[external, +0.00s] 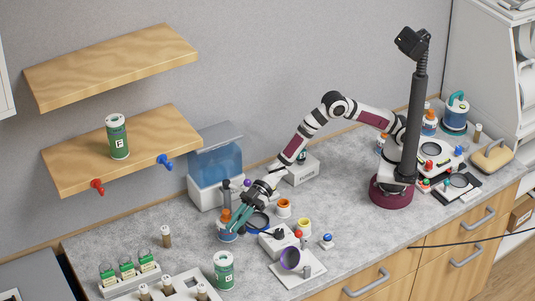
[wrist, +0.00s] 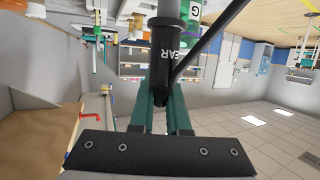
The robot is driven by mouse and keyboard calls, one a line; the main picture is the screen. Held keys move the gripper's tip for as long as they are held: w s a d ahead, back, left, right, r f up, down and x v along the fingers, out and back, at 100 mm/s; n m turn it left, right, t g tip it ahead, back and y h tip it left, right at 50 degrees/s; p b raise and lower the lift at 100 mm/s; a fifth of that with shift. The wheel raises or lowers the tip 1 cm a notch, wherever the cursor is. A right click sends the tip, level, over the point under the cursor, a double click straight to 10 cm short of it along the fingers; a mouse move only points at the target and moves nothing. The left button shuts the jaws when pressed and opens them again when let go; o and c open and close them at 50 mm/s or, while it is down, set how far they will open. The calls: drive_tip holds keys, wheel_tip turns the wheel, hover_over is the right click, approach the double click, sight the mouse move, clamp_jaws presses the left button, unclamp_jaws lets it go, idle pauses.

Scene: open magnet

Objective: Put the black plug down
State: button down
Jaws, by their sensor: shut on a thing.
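My gripper (external: 238,218) hangs low over the left-middle of the grey counter, its teal fingers angled down and to the left. In the external view the plug cannot be made out clearly at the fingers. A blue-and-orange bottle (external: 226,233) stands right by the fingertips; I cannot tell whether they touch.
A white box with a dark top piece (external: 269,246) and a purple cup (external: 290,259) lie to the right. A green canister (external: 224,271) and a vial rack (external: 130,281) stand in front. A blue clear-lidded bin (external: 215,170) is behind. Bare counter (external: 345,215) shows to the right.

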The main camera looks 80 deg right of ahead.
wheel_tip(320, 180, down, 9)
drive_tip(key=shift+r, duration=0.15)
drive_tip(key=c, duration=0.9)
unclamp_jaws()
